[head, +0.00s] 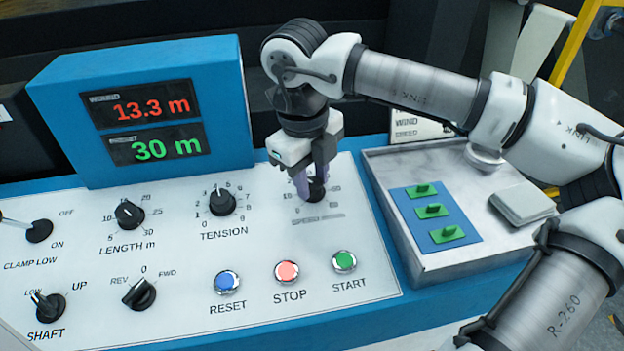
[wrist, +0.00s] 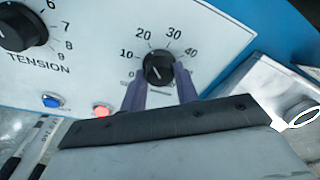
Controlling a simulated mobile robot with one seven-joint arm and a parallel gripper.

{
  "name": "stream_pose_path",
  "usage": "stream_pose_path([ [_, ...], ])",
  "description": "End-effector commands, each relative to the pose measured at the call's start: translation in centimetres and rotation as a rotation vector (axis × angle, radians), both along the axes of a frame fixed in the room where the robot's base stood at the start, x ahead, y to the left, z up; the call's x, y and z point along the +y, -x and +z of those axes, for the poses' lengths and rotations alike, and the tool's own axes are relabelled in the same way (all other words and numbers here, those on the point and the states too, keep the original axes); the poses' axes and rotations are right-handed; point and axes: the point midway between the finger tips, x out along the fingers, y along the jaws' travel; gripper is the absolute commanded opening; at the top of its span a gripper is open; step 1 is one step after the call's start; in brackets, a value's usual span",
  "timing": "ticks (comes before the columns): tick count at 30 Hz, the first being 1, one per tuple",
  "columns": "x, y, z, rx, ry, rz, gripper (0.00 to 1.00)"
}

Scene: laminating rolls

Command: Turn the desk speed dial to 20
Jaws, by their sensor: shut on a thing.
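The black speed dial (wrist: 158,68) sits on the white control panel, with the numbers 10, 20, 30 and 40 around its upper side in the wrist view. In the head view the dial (head: 316,190) is mostly hidden by my fingers. My gripper (head: 310,183) points down at it from above. In the wrist view my gripper (wrist: 160,77) has one purple finger on either side of the dial, shut on it. A pale line shows on the dial's face, but I cannot tell which number it points to. The lower scale marks are partly covered by the fingers.
The tension dial (head: 222,202) and length dial (head: 130,214) are to the left. Reset (head: 228,282), stop (head: 287,272) and start (head: 344,261) buttons lie in front. A blue display box (head: 60,110) stands behind. A metal tray (head: 400,250) is to the right.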

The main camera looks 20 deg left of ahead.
Motion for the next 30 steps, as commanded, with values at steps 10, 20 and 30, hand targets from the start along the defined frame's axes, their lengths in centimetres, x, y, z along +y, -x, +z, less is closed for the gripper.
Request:
stream_pose_path([
  [10, 0.06, 0.0, 0.08, -0.002, 0.001, 0.018, 0.07],
  [20, 0.04, -0.01, 0.06, -0.002, 0.001, 0.017, 0.52],
  [30, 0.04, -0.01, 0.34, -0.003, 0.002, 0.016, 0.52],
])
